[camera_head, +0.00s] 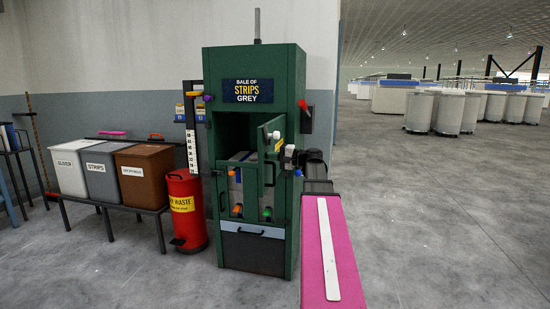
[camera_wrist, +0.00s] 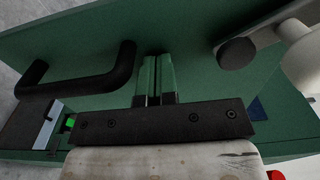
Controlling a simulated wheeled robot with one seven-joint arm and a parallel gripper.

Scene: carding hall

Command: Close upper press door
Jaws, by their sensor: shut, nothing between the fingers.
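My gripper (camera_head: 291,158) is beside the door's right side. In the wrist view the green door panel (camera_wrist: 195,60) fills most of the picture, with a black bar handle (camera_wrist: 80,75) at left. My gripper (camera_wrist: 157,62) shows there with its fingers together and empty, pointing at the panel. I cannot tell whether they touch it.
A grey latch bar with a black knob (camera_wrist: 236,53) is at upper right. A red waste bin (camera_head: 186,212) and lidded bins (camera_head: 145,175) stand left of the press. Grey drawer front (camera_head: 252,229) is below. The floor (camera_head: 430,220) to the right is clear.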

